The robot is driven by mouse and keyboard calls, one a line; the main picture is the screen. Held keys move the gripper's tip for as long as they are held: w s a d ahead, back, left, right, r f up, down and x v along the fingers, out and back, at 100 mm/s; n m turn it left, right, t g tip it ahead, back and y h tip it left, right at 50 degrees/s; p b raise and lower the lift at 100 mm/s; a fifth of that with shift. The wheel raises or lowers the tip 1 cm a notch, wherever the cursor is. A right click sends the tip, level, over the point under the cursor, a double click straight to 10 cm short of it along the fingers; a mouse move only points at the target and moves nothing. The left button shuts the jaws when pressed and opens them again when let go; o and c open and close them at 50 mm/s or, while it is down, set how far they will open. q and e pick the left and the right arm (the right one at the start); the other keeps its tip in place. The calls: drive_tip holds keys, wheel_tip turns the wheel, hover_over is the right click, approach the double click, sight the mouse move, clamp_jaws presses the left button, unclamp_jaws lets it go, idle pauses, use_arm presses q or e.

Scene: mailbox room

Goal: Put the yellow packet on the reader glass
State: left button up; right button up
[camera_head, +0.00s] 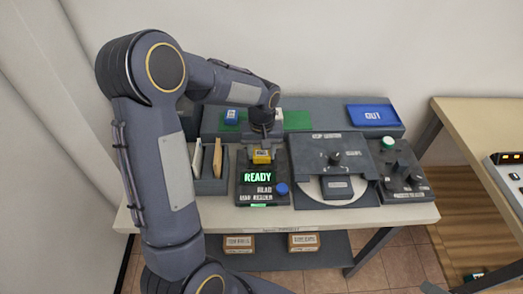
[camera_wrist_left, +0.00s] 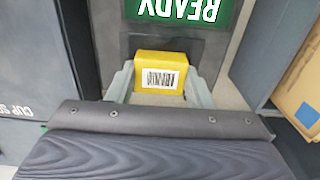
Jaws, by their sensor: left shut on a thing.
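The yellow packet (camera_head: 262,157) is between the fingers of my left gripper (camera_head: 263,154), which is shut on it. In the left wrist view the yellow packet (camera_wrist_left: 160,73) shows a white barcode label, with the left gripper's fingers (camera_wrist_left: 160,82) on both sides. The reader (camera_head: 263,190) is a dark box with a green READY display (camera_head: 258,177) and a blue button (camera_head: 282,189). The packet is over the rear part of the reader, behind the display. Whether it touches the glass I cannot tell; packet and gripper hide much of that area. My right gripper is not in view.
Left of the reader is a grey rack (camera_head: 211,186) holding upright envelopes. Right of it are a cup sorter (camera_head: 335,165) and a control panel (camera_head: 400,175) with a green button.

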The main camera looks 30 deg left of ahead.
use_arm(q)
drive_tip(key=o, duration=1.3)
drive_tip(key=shift+r, duration=0.1)
drive_tip(key=shift+r+p, duration=2.3)
drive_tip(key=shift+r, duration=0.65)
